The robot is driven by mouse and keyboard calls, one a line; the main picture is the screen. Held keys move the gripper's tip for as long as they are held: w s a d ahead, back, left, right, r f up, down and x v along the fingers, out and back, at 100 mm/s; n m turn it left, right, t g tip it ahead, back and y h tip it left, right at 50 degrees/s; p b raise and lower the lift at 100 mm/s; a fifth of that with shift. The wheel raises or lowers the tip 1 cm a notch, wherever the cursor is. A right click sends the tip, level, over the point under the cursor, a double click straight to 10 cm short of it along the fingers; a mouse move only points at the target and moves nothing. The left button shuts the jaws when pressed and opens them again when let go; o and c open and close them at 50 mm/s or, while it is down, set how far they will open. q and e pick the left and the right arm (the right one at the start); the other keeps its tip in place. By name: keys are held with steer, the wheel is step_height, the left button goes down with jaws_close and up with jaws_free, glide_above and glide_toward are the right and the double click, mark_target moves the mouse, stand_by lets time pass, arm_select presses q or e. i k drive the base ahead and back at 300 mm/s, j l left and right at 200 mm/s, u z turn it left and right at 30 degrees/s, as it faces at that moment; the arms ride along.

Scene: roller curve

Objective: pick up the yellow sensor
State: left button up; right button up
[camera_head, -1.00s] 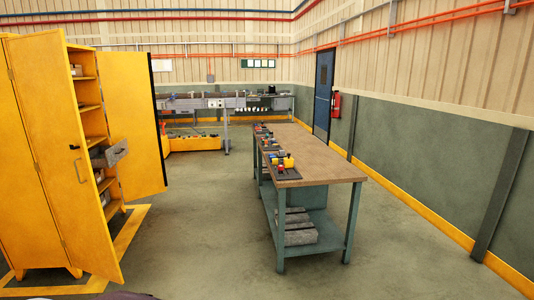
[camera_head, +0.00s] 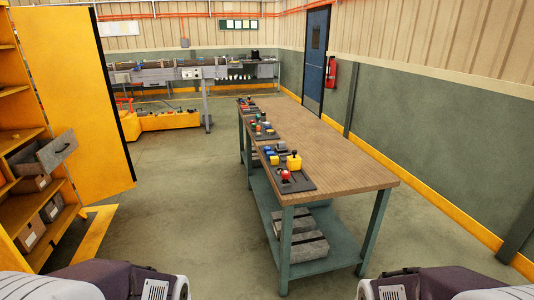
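A small yellow object (camera_head: 293,162), the likely yellow sensor, stands on a dark tray (camera_head: 300,184) at the near left edge of the wooden-topped workbench (camera_head: 340,160). It has a small knob on top. A red piece sits just in front of it and blue pieces sit just to its left. Parts of both my arms show at the bottom left and bottom right corners, well short of the bench. Neither gripper's fingers are in view.
An open yellow cabinet (camera_head: 75,90) with a pulled-out drawer (camera_head: 45,155) stands at left. More trays of small parts line the bench's left edge. Grey blocks (camera_head: 300,243) lie on its lower shelf. A conveyor (camera_head: 185,72) runs at the back. The floor before the bench is clear.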

mark_target(274, 160)
steer(key=i+j+z, duration=0.15)
steer(key=i+j, duration=0.15)
steer(key=i+j+z, duration=0.15)
steer(key=i+j, duration=0.2)
steer(key=i, duration=0.15)
steer(key=i+j+z, duration=0.2)
steer(key=i+j, duration=0.15)
steer(key=i+j+z, duration=0.15)
steer(key=i+j, duration=0.25)
steer(key=i+j+z, duration=0.15)
steer(key=i+j, duration=0.2)
steer(key=j, duration=0.15)
steer(key=i+j+z, duration=0.15)
steer(key=i+j, duration=0.15)
steer(key=j, duration=0.25)
steer(key=i+j+z, duration=0.15)
steer(key=j, duration=0.35)
steer(key=i+j+z, duration=0.2)
steer(key=i+j, duration=0.15)
steer(key=j, duration=0.25)
steer(key=i, duration=0.25)
steer(key=l+z, duration=0.05)
